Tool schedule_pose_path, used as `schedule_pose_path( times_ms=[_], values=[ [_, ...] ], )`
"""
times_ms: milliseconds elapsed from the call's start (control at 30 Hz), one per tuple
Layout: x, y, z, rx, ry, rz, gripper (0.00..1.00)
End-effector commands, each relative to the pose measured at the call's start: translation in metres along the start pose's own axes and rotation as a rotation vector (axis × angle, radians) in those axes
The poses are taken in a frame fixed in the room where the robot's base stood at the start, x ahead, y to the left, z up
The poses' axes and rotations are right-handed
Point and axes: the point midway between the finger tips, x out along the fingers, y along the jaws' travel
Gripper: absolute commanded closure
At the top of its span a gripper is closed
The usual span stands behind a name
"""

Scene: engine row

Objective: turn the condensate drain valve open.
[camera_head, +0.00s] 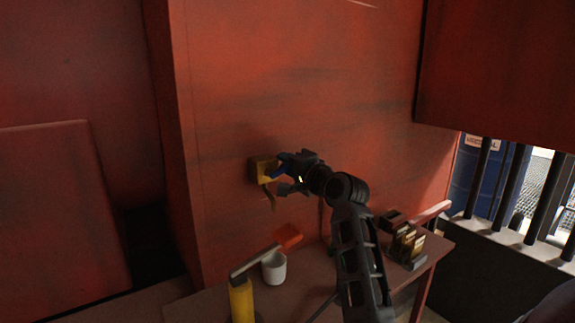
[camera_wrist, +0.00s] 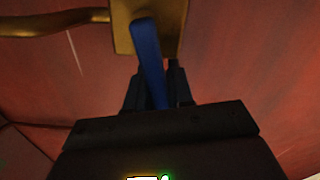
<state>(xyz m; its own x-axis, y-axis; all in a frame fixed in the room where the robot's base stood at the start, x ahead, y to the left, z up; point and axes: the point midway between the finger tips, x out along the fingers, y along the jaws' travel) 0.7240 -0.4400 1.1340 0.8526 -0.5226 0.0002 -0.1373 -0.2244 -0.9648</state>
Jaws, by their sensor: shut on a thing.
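The condensate drain valve is a brass-coloured body (camera_head: 262,168) on the red wall, with a thin spout below it. It also shows at the top of the wrist view (camera_wrist: 170,22), with its bent pipe (camera_wrist: 60,20) running left. Its blue lever handle (camera_wrist: 150,60) runs down from the body, slightly slanted, to between my fingers. My gripper (camera_head: 281,178) is at the valve's right side in the head view. In the wrist view my gripper (camera_wrist: 158,88) is shut on the blue lever. The lever's lower end is hidden by the gripper.
A red box (camera_head: 500,75) juts out at upper right. Black railings (camera_head: 507,190) stand at right.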

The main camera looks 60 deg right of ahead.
Motion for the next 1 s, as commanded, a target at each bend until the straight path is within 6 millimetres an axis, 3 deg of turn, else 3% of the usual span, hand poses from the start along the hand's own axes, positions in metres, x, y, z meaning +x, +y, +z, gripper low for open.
schedule_pose_path(
  times_ms=[33,67,267,567,1000],
  values=[
    [0.000,0.001,0.000,0.000,0.000,0.001,1.00],
    [0.000,0.001,0.000,0.000,0.000,0.001,0.76],
    [0.000,0.001,0.000,0.001,0.000,0.001,0.57],
    [-0.004,0.001,0.000,0.002,0.000,0.001,0.57],
    [-0.068,0.002,0.000,0.002,0.000,0.002,0.57]
  ],
)
